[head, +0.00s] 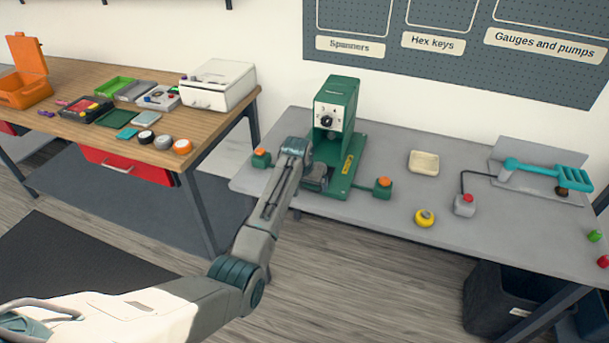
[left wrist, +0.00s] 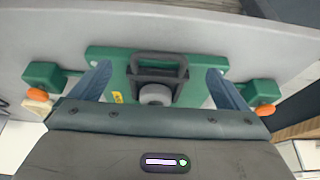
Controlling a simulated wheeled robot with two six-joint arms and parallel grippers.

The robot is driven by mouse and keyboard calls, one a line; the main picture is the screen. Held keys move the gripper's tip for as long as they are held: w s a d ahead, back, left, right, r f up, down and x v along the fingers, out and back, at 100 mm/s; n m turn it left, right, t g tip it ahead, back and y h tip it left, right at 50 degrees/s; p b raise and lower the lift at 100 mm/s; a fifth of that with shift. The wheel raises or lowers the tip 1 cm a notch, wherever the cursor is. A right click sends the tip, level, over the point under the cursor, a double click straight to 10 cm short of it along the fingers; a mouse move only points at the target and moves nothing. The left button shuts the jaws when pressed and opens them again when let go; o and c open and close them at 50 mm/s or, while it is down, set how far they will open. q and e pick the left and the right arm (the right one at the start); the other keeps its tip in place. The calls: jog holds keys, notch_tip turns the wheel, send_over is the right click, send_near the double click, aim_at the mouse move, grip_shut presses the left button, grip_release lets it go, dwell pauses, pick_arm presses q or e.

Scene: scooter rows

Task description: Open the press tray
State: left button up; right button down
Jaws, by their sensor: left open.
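The green press (head: 338,105) stands on the grey bench, with a white dial panel on its upper front. My left gripper (head: 318,176) is at the front of its base and hides part of it. In the left wrist view, the green base (left wrist: 112,58) carries a dark bracket-like handle (left wrist: 160,58), which looks like the tray's, and a grey round part (left wrist: 155,95). My left gripper (left wrist: 160,82) is open, its two blue-grey fingers apart on either side of the handle. No finger visibly touches it. My right gripper is not in view.
Green button boxes with orange tops flank the press, one left (head: 261,158) and one right (head: 383,188). A cream dish (head: 424,162) and a yellow round item (head: 424,218) lie to the right. A wooden bench (head: 225,118) stands left, across a gap.

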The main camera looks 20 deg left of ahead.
pick_arm(q)
jog(key=b+v, duration=0.1)
jog(key=v, duration=0.6)
jog(key=shift+s, duration=0.1)
jog(key=s+a+f, duration=0.1)
jog(key=s+f, duration=0.4)
jog(key=f, duration=0.6)
jog(key=s+a+f+g+b, duration=0.1)
jog(key=s+f, duration=0.4)
jog(key=f, duration=0.6)
jog(key=s+a+f, duration=0.1)
jog(key=s+f, duration=0.3)
jog(key=f, duration=0.7)
jog(key=s+a+f+g+b, duration=0.1)
jog(key=s+a+f, duration=0.1)
jog(key=s+f, duration=1.6)
jog(key=s+a+f, duration=0.1)
jog(key=s+f, duration=0.2)
jog(key=s, duration=0.8)
jog(key=s+a+f, duration=0.1)
jog(key=s+f, duration=0.2)
jog(key=s, duration=0.8)
jog(key=s+a+f+g+y, duration=0.1)
jog(key=s+f, duration=0.2)
jog(key=s, duration=0.9)
jog(key=shift+a+b, duration=0.25)
jog(key=shift+b, duration=0.2)
